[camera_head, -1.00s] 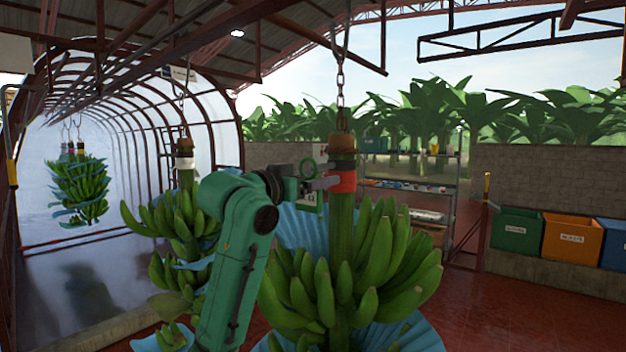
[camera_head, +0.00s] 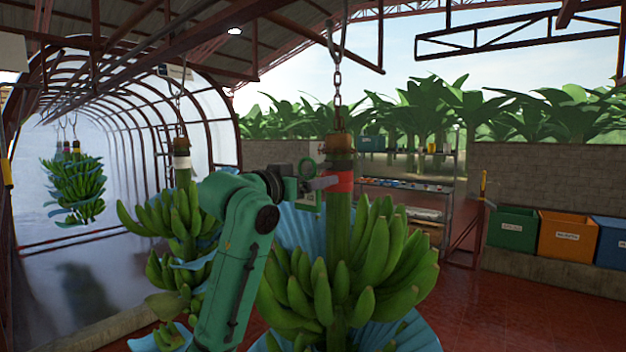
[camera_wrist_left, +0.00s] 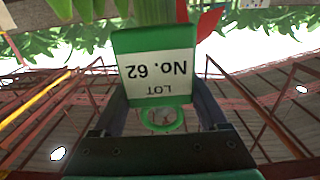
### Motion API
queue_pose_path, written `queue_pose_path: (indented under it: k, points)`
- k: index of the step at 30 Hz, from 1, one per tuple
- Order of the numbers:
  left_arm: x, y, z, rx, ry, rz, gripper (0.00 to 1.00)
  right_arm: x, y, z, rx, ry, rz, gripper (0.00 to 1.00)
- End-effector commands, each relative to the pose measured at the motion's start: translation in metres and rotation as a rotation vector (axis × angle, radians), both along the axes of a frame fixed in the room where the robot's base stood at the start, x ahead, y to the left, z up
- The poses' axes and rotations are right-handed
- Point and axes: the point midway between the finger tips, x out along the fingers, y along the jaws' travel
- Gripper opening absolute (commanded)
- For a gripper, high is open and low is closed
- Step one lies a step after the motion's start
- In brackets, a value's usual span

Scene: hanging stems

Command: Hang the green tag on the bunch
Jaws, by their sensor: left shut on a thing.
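The green tag (camera_wrist_left: 154,66) fills the middle of the left wrist view. It has a green border, a white face reading "LOT No. 62" upside down, and a green ring (camera_wrist_left: 163,120). My left gripper (camera_head: 318,184) is shut on the tag, beside the stem's red band (camera_head: 339,182). The near bunch (camera_head: 340,262) of green bananas hangs upright from a chain. Whether the tag touches the stem is unclear. My right gripper is out of view.
A second bunch (camera_head: 178,215) with a white band hangs behind my left arm. Other bunches (camera_head: 75,185) hang in the tunnel at far left. A shelf rack (camera_head: 410,185) stands behind, and green, orange and blue bins (camera_head: 568,236) stand at right. Red floor at right is clear.

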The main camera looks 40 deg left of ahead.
Motion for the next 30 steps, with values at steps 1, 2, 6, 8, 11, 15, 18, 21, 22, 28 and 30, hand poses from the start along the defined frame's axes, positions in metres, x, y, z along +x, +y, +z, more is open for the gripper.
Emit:
queue_pose_path:
  k: [1, 2, 6, 8, 11, 15, 18, 21, 22, 28, 30]
  points:
    - [0.001, 0.0, 0.0, 0.0, 0.0, 0.0, 0.05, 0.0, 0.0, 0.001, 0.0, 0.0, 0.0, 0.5]
    - [0.002, 0.0, 0.001, 0.0, 0.0, 0.0, 0.05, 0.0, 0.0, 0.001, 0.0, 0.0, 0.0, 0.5]
    - [0.004, 0.0, 0.001, 0.0, 0.0, -0.001, 0.05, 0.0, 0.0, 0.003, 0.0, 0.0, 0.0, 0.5]
    - [0.005, 0.0, 0.0, 0.001, 0.0, -0.001, 0.05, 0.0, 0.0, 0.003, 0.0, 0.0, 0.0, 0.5]
    - [0.007, 0.0, 0.0, 0.001, 0.001, 0.0, 0.05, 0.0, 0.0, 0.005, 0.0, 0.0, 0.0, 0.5]
    - [0.01, 0.0, 0.0, 0.001, 0.0, 0.0, 0.05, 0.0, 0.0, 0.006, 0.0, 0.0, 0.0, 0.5]
    - [0.012, 0.0, 0.0, 0.001, 0.0, 0.0, 0.05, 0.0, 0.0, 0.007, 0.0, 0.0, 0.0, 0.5]
    - [0.013, 0.0, 0.0, 0.001, 0.0, 0.0, 0.05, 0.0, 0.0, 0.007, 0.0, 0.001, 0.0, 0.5]
    - [0.013, 0.0, 0.0, 0.001, 0.0, 0.001, 0.05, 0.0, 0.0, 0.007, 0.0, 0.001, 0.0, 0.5]
    - [0.013, 0.0, 0.0, 0.001, 0.0, 0.0, 0.05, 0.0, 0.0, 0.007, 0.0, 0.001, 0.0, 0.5]
    - [0.013, 0.0, 0.0, 0.001, 0.0, 0.0, 0.05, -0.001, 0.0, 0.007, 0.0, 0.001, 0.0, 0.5]
